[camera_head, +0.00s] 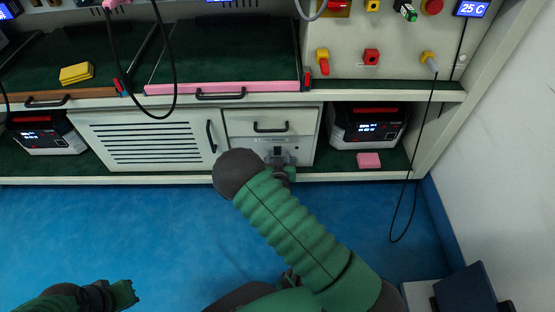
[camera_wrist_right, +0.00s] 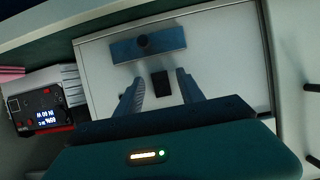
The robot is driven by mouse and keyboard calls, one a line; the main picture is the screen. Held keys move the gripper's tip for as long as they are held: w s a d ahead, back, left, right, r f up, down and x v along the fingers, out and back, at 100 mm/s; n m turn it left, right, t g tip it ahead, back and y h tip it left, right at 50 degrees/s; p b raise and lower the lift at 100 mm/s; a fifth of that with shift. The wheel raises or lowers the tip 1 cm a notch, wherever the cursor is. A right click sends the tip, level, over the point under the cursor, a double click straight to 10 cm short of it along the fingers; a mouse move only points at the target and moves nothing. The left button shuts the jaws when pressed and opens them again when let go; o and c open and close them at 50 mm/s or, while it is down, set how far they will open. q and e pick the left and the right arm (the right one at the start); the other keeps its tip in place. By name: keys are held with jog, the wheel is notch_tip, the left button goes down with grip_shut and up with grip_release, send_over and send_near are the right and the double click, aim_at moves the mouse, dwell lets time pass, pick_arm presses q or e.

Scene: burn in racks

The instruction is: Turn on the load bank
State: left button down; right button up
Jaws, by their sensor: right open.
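A pale front panel (camera_head: 240,146) sits under a drawer in the lower cabinet; I cannot read a label naming it the load bank. In the right wrist view the panel (camera_wrist_right: 225,58) carries a small black switch-like block (camera_wrist_right: 160,85) and a blue-grey plate (camera_wrist_right: 148,46) with a dark round knob. My right gripper (camera_wrist_right: 161,88) is open and empty, its fingers on either side of the black block in that view. Contact cannot be told. In the head view my right gripper (camera_head: 281,160) partly covers the panel. My left gripper (camera_head: 122,293) is low at left, away from the cabinet.
A power unit with a lit display (camera_head: 367,126) stands right of the panel, with a pink block (camera_head: 368,160) before it. Another unit (camera_head: 46,133) stands far left. A louvred door (camera_head: 145,138) adjoins the panel. A black cable (camera_head: 415,180) hangs at right.

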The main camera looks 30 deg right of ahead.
grip_shut()
jog(key=shift+f+t+h+b, duration=0.4)
jog(key=shift+f+t+b, duration=0.3)
jog(key=shift+b, duration=0.55)
jog(key=shift+t+b, duration=0.4)
jog(key=shift+r+h, duration=0.3)
jog(key=shift+h, duration=0.1)
grip_release()
jog(key=shift+s, duration=0.1)
